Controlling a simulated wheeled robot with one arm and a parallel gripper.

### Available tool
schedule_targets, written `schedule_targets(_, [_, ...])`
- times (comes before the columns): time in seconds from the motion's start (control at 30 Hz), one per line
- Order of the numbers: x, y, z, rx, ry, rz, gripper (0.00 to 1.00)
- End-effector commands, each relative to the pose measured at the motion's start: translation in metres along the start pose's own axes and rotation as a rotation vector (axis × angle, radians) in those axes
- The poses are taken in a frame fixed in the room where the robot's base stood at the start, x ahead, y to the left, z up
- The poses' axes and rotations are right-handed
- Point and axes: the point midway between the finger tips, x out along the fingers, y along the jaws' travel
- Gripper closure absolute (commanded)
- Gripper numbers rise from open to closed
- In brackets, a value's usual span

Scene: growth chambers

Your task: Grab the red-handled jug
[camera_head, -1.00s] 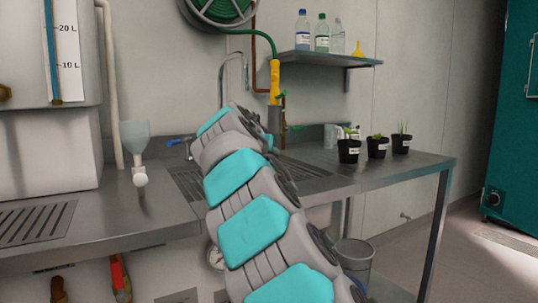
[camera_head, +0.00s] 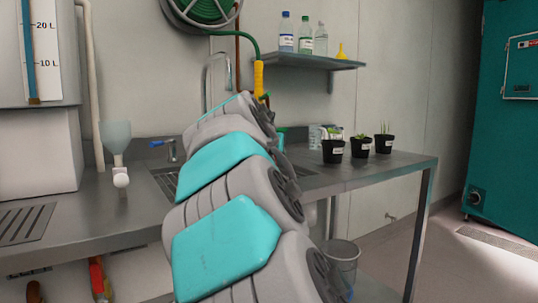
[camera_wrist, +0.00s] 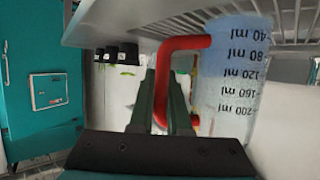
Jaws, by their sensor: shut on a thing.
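The red-handled jug (camera_wrist: 232,85) is a clear measuring jug with black ml marks at the right of the wrist view. The marks read upside down there, as the whole view is inverted. Its red handle (camera_wrist: 185,44) reaches left from the jug. My gripper (camera_wrist: 163,88) is shut on this handle, with a finger on either side of it. The jug's base is close to the slotted grey surface; I cannot tell if they touch. In the head view my arm hides the gripper and the held jug.
Black plant pots (camera_head: 333,151) stand on the steel bench (camera_head: 375,172), right of my arm. Another clear vessel (camera_head: 316,136) is behind them. A shelf (camera_head: 305,61) with bottles hangs above. A tap (camera_head: 206,75) and hose (camera_head: 259,78) rise behind my arm. A bucket (camera_head: 341,262) is below.

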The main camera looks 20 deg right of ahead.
Motion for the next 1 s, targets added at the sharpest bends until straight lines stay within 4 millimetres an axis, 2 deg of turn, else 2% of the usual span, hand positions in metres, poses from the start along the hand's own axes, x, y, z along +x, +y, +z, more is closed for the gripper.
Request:
schedule_targets(0.2, [-0.013,0.02,0.003,0.002,-0.002,0.002,1.0])
schedule_targets(0.5, [-0.024,0.037,0.004,0.001,0.001,0.0,1.0])
schedule_targets(1.0, [-0.03,0.048,0.006,0.002,0.0,0.0,1.0])
